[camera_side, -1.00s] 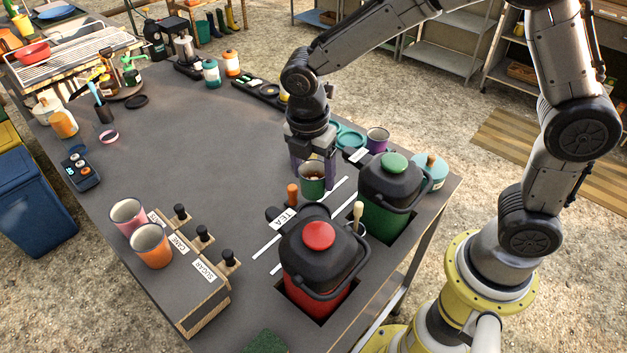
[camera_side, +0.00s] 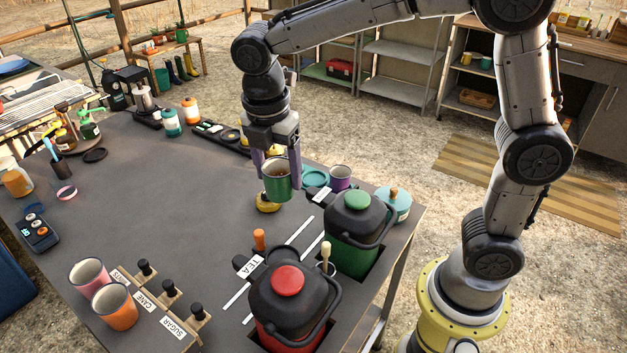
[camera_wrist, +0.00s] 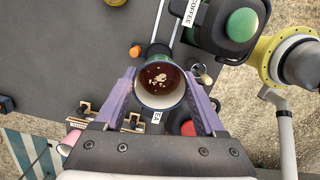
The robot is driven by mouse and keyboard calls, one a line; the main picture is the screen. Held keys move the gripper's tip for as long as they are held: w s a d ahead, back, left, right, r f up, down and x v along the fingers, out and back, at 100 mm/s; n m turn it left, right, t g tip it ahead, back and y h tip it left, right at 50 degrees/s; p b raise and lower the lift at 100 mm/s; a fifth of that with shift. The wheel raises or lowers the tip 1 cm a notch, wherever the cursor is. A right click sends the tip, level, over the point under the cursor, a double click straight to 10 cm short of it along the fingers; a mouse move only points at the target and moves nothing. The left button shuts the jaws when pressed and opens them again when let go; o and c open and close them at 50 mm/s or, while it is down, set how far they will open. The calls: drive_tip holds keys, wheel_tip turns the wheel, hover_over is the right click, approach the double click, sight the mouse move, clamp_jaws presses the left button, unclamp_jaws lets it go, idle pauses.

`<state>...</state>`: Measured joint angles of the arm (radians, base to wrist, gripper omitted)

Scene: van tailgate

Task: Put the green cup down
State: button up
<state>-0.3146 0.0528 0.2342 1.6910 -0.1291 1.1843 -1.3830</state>
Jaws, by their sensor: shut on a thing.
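My gripper (camera_side: 279,170) has purple fingers and is shut on the green cup (camera_side: 277,187). The cup is upright and pale inside. In the wrist view the green cup (camera_wrist: 158,104) sits between both fingers, with brown liquid and pale floating bits in it. The cup appears to be above the table, in front of a yellow round thing (camera_side: 264,206) that it partly hides. I cannot tell the gap below the cup.
A green-lidded urn (camera_side: 352,245) and a red-lidded urn (camera_side: 283,313) stand at right. A teal ring (camera_side: 316,178) and a purple cup (camera_side: 340,178) are right of my gripper. Pink (camera_side: 88,278) and orange (camera_side: 116,306) cups stand front left. The table's middle (camera_side: 165,200) is clear.

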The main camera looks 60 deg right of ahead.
drive_tip(key=s+d+m, duration=0.3)
drive_tip(key=d+m, duration=0.1)
drive_tip(key=d, duration=1.7)
wheel_tip(320, 180, down, 5)
drive_tip(key=shift+f, duration=0.1)
drive_tip(key=w+d+f, duration=0.1)
drive_tip(key=w, duration=0.2)
drive_tip(key=w+d+f, duration=0.1)
drive_tip(key=w+f, duration=0.1)
drive_tip(key=w, duration=0.1)
drive_tip(key=w+d+f, duration=0.1)
drive_tip(key=w, duration=0.1)
drive_tip(key=shift+w+d+f, duration=0.1)
drive_tip(key=shift+w+f, duration=0.1)
drive_tip(key=shift+w, duration=0.2)
approach(316, 178)
drive_tip(key=shift+w+d+f, duration=0.2)
drive_tip(key=shift+d+f, duration=0.05)
drive_tip(key=shift+f, duration=1.75)
drive_tip(key=shift+f, duration=0.1)
